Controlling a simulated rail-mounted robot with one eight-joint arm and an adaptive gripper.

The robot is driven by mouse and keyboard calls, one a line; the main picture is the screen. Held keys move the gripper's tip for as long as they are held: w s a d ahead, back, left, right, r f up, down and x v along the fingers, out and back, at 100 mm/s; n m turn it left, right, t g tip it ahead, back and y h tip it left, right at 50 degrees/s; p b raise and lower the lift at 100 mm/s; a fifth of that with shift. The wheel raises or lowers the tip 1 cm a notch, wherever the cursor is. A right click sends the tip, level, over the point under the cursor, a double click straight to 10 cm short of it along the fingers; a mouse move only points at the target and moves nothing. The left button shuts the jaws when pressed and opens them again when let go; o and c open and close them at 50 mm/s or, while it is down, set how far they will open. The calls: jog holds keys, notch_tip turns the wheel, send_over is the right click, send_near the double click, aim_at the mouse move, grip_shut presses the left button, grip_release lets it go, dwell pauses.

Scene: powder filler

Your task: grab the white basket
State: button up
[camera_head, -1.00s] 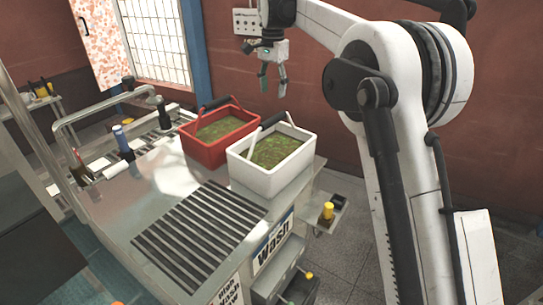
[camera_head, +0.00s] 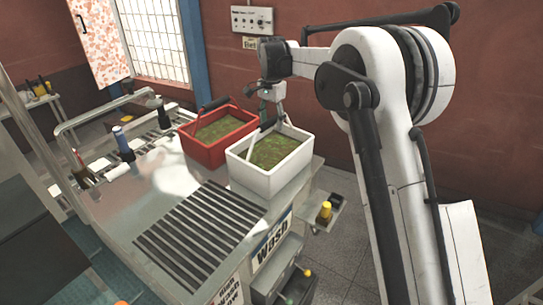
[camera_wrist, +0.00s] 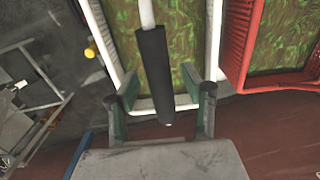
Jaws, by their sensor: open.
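The white basket (camera_head: 262,180) stands on the right end of the metal table, filled with green-brown material. Its raised handle has a black grip (camera_head: 268,124). My gripper (camera_head: 273,108) is over the far side of the basket, pointing down beside the handle. In the wrist view my gripper (camera_wrist: 161,100) is open, one finger on each side of the black grip (camera_wrist: 152,70). The grip appears between the fingers without clear contact on either. The white basket's rim (camera_wrist: 212,40) lies below. The exact depth between fingers and grip is hard to tell.
A red basket (camera_head: 214,152) with a black-gripped handle stands close on the left; its red wall (camera_wrist: 250,40) shows in the wrist view. The slatted grate (camera_head: 200,232) in front is clear. A small shelf with a yellow-topped item (camera_head: 325,211) juts out at right.

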jog(key=shift+f, duration=0.2)
grip_shut()
jog(key=shift+r, duration=0.15)
dwell(0.4)
